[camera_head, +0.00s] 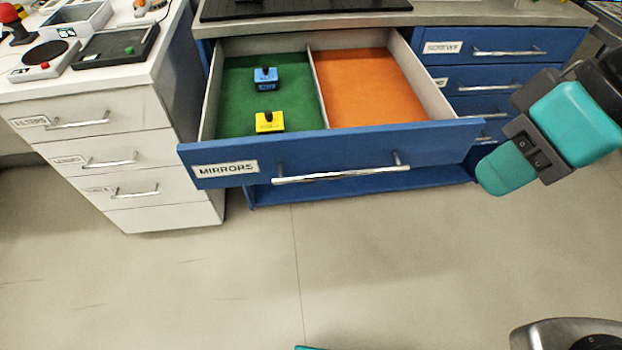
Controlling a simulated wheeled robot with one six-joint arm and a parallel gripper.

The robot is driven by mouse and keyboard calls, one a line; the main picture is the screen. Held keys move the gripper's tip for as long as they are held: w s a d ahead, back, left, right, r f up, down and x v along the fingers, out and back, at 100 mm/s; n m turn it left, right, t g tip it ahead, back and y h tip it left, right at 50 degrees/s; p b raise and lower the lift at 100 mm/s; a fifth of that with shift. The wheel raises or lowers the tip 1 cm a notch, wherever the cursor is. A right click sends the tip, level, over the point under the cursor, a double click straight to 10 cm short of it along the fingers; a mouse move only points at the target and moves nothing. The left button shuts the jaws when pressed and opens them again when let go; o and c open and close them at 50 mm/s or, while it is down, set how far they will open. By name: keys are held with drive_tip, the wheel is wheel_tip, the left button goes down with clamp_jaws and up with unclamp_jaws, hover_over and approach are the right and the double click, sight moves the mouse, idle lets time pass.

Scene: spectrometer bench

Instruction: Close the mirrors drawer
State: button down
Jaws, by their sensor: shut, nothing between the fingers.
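The mirrors drawer (228,178) is pulled far out of the blue cabinet, its blue front labelled MIRRORS with a long silver handle (340,175). Inside, a divider separates a green-lined left compartment from an empty orange-lined right one. A blue block with a black knob (266,80) and a yellow block with a black knob (269,122) stand in the green compartment. My gripper (492,180), teal and dark grey, is at the right, beyond the right end of the drawer front. It is shut and empty. I cannot tell whether it touches the cabinet.
A closed screws drawer (508,46) and other blue drawers are at the right, partly behind my arm. A white cabinet with closed drawers (85,115) stands at the left, trays and a red knob on top. The floor (250,270) in front is clear.

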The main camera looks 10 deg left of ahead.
drive_tip(key=w+a+f+n+t, duration=0.2)
drive_tip(key=w+a+f+n, duration=0.35)
drive_tip(key=w+a, duration=0.2)
drive_tip(key=n+t+y, duration=0.1)
drive_tip(key=n+t, duration=0.1)
drive_tip(key=n, duration=0.5)
approach(303, 165)
drive_tip(key=shift+y, duration=0.3)
drive_tip(key=x, duration=0.5)
drive_tip(key=shift+f, duration=0.4)
drive_tip(key=shift+w, duration=0.1)
